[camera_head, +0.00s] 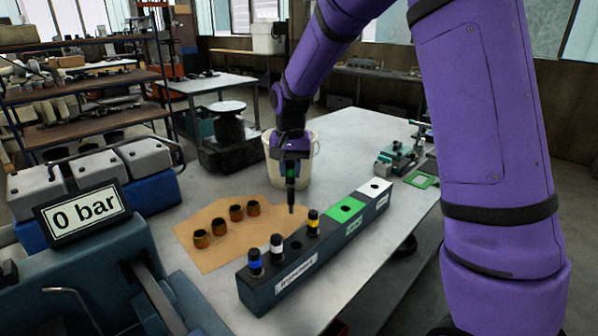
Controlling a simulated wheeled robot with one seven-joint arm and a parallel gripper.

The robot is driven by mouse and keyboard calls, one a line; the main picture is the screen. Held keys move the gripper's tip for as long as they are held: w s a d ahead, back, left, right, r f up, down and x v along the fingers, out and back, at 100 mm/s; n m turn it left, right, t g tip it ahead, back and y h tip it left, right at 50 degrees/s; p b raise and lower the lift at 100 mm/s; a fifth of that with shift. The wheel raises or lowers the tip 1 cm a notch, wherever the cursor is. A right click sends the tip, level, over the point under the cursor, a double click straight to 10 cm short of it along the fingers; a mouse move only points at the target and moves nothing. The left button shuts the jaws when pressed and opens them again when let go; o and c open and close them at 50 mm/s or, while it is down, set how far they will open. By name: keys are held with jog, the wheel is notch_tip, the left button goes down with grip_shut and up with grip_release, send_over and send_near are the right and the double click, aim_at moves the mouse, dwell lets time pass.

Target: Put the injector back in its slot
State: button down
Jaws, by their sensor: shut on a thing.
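My gripper (290,160) is shut on a dark injector (291,193) and holds it upright, tip down, above the table behind the rack. A green band seems to show at the injector's top, between the fingers. The long dark rack (262,298) stands at the table's front. It holds injectors with a blue band (255,263), a white band (277,247) and a yellow band (313,223). An empty hole (296,244) lies between the white-banded and yellow-banded ones. Farther right, a green block (345,209) and a white block (376,187) each have an open hole.
Several copper-coloured cups (236,212) stand on a brown sheet (208,255) left of the rack. A cream bucket (308,165) is close behind my gripper. A "0 bar" display (83,214) is at left. A vise-like fixture (398,155) stands at right.

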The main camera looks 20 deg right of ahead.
jog(key=s+a+r+m, duration=0.2)
jog(key=s+r, duration=0.2)
jog(key=s, duration=0.5)
notch_tip(320, 180, down, 6)
jog(key=shift+w+a, duration=0.15)
jog(key=shift+f, duration=0.3)
dwell(0.8)
jog(key=shift+f, duration=1.7)
